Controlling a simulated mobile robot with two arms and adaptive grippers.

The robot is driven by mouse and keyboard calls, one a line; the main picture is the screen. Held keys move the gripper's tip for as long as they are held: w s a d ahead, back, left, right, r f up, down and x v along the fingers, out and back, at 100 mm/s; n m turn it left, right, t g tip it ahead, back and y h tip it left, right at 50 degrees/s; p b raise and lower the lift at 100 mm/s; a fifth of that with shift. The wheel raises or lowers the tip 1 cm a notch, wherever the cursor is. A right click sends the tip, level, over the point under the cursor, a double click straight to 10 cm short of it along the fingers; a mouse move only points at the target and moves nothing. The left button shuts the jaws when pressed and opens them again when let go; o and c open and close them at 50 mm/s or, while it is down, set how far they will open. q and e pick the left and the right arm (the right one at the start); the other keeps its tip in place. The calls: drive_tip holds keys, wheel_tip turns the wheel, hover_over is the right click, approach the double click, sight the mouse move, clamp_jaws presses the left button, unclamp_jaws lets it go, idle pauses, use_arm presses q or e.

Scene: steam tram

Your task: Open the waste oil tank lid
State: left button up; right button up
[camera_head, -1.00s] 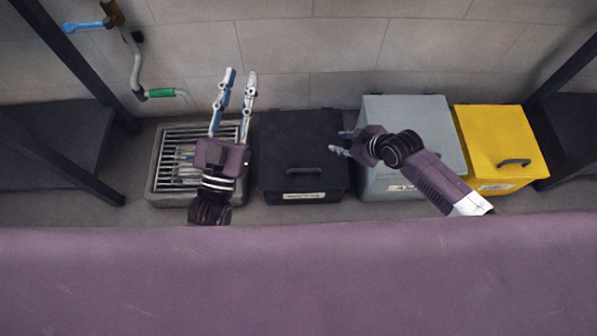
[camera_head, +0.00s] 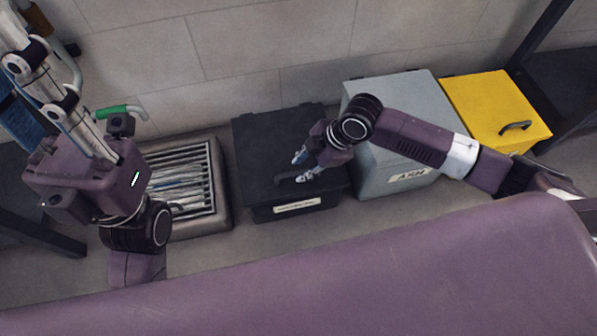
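A black box (camera_head: 262,138) with a flat lid stands on the floor in the middle and is most likely the waste oil tank; its front label (camera_head: 297,206) is too small to read. Its lid looks shut. A dark bar handle (camera_head: 284,181) lies near the lid's front edge. My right gripper (camera_head: 301,167) reaches in from the right over this lid. Its fingertips are apart, beside the handle's right end; contact is unclear. My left gripper (camera_head: 46,80) is at the upper left, pointing up and away from the black box. Its fingertips are not clearly seen.
A grey box (camera_head: 390,84) labelled ASH stands right of the black box, partly behind my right arm. A yellow box (camera_head: 490,100) with a black handle is farther right. A metal grate (camera_head: 180,190) lies left. A green-gripped crank (camera_head: 113,112) is near my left gripper.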

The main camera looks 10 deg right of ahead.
drive_tip(key=shift+b+x, duration=0.35)
drive_tip(key=shift+x, duration=0.8)
clamp_jaws()
